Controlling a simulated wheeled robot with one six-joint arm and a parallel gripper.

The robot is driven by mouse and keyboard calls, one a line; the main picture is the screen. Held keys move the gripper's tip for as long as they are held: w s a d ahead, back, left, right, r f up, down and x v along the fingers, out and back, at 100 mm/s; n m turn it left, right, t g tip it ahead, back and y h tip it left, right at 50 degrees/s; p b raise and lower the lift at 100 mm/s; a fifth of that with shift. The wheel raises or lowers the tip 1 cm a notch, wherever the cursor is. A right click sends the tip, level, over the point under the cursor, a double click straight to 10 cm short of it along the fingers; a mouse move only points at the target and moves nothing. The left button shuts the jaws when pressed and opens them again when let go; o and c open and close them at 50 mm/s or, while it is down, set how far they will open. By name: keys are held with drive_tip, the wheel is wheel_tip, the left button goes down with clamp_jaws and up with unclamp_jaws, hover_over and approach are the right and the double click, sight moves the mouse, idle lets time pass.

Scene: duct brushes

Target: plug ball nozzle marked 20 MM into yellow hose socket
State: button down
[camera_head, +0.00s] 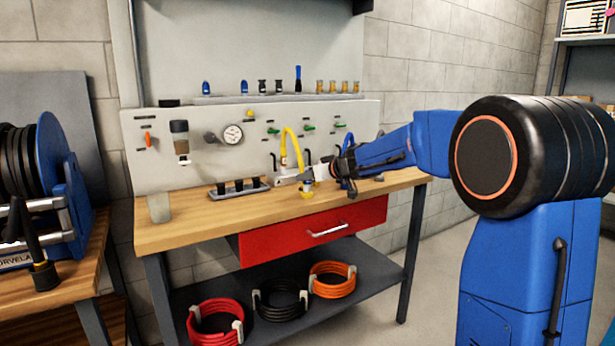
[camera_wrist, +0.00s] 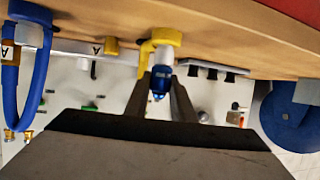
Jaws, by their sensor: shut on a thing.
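The yellow hose (camera_head: 291,141) arches up over the bench in the head view. Its yellow socket (camera_wrist: 164,37) shows at the top of the wrist view, with the hose beside it. My gripper (camera_head: 322,172) is over the front part of the bench, close to the yellow hose. In the wrist view its two dark fingers (camera_wrist: 160,88) are shut on a small blue nozzle (camera_wrist: 159,80). The nozzle appears just below the yellow socket in that picture; I cannot tell whether they touch. No 20 MM marking is readable, and the fingers hide part of the nozzle.
A blue hose (camera_wrist: 38,75) hangs beside the yellow one. A rack with dark holders (camera_head: 239,188) stands left on the wooden bench (camera_head: 200,225). Small nozzles (camera_head: 263,86) line the upper shelf. A gauge (camera_head: 233,134) is on the panel.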

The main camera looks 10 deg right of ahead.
drive_tip(key=c, duration=1.4)
unclamp_jaws()
drive_tip(key=shift+c, duration=0.2)
drive_tip(key=s+d+r+m+t+h, duration=0.25)
drive_tip(key=s+d+r, duration=0.35)
drive_tip(key=s, duration=0.4)
drive_tip(key=s+d+r+m+t+h, duration=0.1)
drive_tip(key=s+d+r+h, duration=0.2)
drive_tip(key=s+d+r, duration=0.5)
drive_tip(key=s+d+f+m+g+h, duration=0.25)
drive_tip(key=s+f+m+h, duration=0.2)
drive_tip(key=s+f, duration=0.7)
drive_tip(key=s+a+f+n+g+y, duration=0.1)
drive_tip(key=s+a+f+g, duration=0.3)
drive_tip(key=s+f, duration=0.6)
drive_tip(key=s+a+f+n+g+y, duration=0.1)
drive_tip(key=s+a+f+g, duration=0.3)
drive_tip(key=s+f, duration=0.6)
drive_tip(key=s+a+y, duration=0.1)
drive_tip(key=s, duration=0.6)
drive_tip(key=shift+a+n+y, duration=0.3)
drive_tip(key=shift+a+y, duration=0.05)
drive_tip(key=shift+y, duration=0.05)
